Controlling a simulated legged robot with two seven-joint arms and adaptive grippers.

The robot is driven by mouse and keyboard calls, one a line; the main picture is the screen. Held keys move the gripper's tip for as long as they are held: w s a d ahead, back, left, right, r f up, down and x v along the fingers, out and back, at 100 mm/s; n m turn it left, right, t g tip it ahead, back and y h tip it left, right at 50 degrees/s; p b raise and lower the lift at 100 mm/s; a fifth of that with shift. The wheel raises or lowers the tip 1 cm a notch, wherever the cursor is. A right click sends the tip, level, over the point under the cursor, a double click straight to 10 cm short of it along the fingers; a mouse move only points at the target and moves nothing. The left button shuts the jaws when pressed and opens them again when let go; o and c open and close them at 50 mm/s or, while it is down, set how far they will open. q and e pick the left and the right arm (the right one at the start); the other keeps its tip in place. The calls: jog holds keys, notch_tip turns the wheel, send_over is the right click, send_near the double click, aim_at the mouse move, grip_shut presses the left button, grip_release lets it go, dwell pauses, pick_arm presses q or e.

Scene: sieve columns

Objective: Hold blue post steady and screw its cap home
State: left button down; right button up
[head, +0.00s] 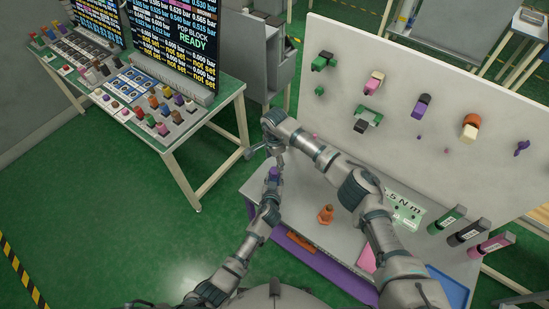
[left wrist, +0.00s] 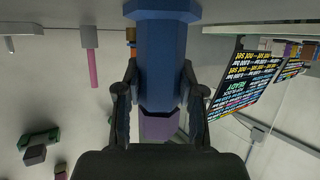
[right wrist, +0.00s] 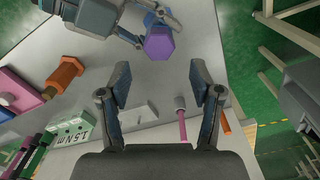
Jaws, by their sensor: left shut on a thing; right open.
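The blue post (left wrist: 162,55) stands between the fingers of my left gripper (left wrist: 161,85), which is shut on it. A purple hexagonal cap (left wrist: 160,124) shows at the end of the post; I cannot tell how tightly it sits. In the head view the cap (head: 273,173) is a small purple patch at my left gripper. My right gripper (right wrist: 161,80) is open and empty, close to the cap but apart from it.
An orange hexagonal piece (head: 325,214) stands on the grey bench. Green, black and pink cylinders (head: 468,233) line its right side. A white pegboard (head: 440,120) with coloured parts rises behind. A table (head: 150,85) with screens and small parts stands left.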

aim_at(275, 170)
pick_arm(q)
jog(key=shift+f, duration=0.1)
pick_arm(e)
notch_tip(275, 170, down, 7)
jog(key=shift+f, duration=0.1)
dwell(0.3)
